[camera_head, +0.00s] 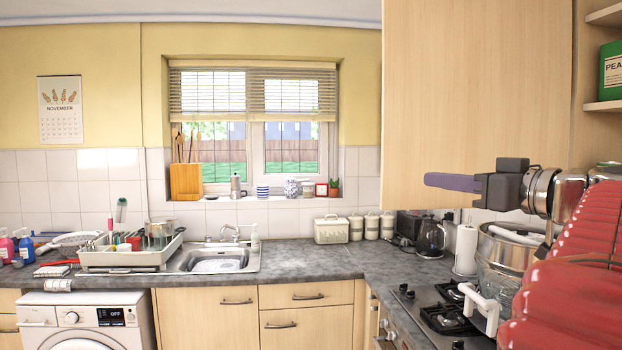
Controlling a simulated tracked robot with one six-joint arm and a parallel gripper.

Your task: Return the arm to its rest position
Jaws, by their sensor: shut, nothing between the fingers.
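My gripper (430,180) is in the upper right part of the head view, pointing left. Its grey-purple fingers are together and hold nothing. It is raised well above the worktop, in front of the pale wooden wall cupboard (470,90) in the picture. The dark gripper body and metal wrist lead back to my red-covered arm at the right edge. The arm hides part of the right-hand side of the kitchen.
The sink (250,262) with foamy water is below the window. A dish rack (125,259) stands left of it. Worktop before the canisters is clear.

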